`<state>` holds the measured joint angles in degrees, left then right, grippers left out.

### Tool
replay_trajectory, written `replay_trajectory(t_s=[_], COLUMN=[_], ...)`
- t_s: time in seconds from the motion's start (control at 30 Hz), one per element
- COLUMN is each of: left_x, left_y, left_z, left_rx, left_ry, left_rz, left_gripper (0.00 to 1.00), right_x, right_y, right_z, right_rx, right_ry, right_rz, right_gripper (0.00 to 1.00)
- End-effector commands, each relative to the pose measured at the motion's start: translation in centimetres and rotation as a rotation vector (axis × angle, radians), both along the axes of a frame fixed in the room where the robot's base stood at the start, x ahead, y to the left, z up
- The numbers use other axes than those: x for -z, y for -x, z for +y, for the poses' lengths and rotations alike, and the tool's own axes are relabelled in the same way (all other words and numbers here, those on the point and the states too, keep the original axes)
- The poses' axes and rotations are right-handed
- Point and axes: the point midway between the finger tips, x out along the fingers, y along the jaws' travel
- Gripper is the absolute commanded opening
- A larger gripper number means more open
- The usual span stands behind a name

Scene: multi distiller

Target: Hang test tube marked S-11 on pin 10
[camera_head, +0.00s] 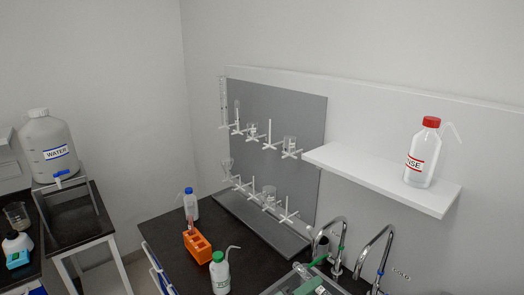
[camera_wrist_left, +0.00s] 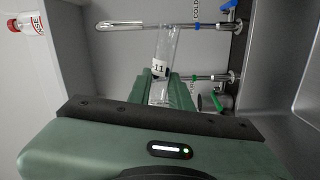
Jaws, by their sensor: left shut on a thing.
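My left gripper (camera_head: 306,283) is at the bottom edge of the head view, over the sink area. In the left wrist view its green fingers (camera_wrist_left: 163,90) are shut on a clear test tube (camera_wrist_left: 165,50), whose visible label ends in "-11". The tube sticks out past the fingertips. The grey drying board (camera_head: 290,105) stands against the back wall, left of and above my gripper. It has two rows of white pins, some holding glassware. Pin numbers are too small to read, so I cannot tell which is pin 10. My right gripper is not in view.
Two curved taps (camera_head: 375,255) stand close beside the gripper. A white shelf (camera_head: 345,168) with a red-capped rinse bottle (camera_head: 420,160) juts out right of the board. An orange rack (camera_head: 196,245) and a green-capped bottle (camera_head: 220,275) stand on the dark bench.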

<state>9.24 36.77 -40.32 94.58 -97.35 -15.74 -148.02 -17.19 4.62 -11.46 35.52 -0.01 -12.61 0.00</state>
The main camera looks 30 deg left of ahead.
Motion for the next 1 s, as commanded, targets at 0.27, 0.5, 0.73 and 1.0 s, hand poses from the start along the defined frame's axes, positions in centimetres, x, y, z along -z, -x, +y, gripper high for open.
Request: replay_trajectory(t_s=[0.27,0.5,0.73,1.0], left_x=[0.1,0.0,0.0,0.4], left_y=[0.1,0.0,0.0,0.0], left_z=[-0.3,0.0,0.0,0.0], left_rx=[0.000,0.000,0.000,0.001], left_ry=[-0.286,-0.505,-0.562,-0.412], left_rz=[-0.109,-0.183,-0.203,-0.150], left_gripper=[0.00,0.00,0.00,0.00], right_x=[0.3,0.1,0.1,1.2], right_y=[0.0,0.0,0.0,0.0], right_z=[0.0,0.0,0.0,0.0], right_rx=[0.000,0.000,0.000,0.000], right_ry=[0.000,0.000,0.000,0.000], right_rz=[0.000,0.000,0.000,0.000], right_gripper=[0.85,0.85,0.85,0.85])
